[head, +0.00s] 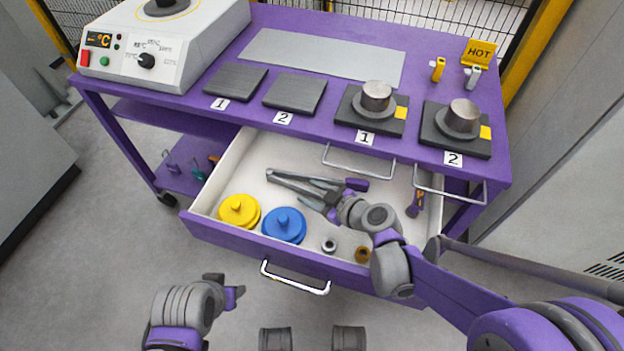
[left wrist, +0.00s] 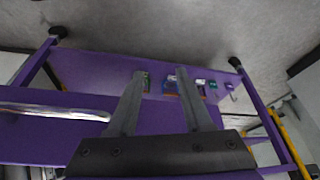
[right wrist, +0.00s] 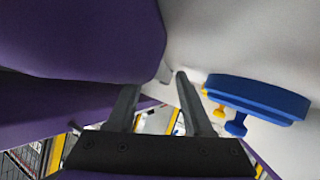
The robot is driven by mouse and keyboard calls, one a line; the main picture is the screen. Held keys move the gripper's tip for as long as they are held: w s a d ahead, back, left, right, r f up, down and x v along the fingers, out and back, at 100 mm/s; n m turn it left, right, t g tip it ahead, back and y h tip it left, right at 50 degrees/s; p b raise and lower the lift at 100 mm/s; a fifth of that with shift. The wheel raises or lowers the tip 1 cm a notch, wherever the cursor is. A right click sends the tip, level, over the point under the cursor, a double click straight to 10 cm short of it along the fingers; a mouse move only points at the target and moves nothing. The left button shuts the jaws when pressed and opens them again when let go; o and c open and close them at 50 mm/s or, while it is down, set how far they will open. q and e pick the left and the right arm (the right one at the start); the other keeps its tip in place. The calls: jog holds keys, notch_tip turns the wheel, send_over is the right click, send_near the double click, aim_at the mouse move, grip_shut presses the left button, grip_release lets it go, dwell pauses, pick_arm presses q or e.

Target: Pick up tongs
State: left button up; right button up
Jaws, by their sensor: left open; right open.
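The tongs (head: 290,178) lie in the open white drawer (head: 262,152), grey metal arms toward the left and a purple grip end at the right. My right gripper (head: 314,197) is open, low in the drawer beside the tongs on their near side; its exact contact is hard to tell. In the right wrist view its fingers (right wrist: 157,92) stand apart, with a large close purple shape (right wrist: 80,40), probably the tongs' grip, at upper left. My left gripper (head: 238,290) is open and empty in front of the drawer, also seen in the left wrist view (left wrist: 161,75).
The cart top (head: 300,105) overhangs the drawer's back. A handle (head: 295,284) sticks out in front.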

grip_shut()
dwell(1.4)
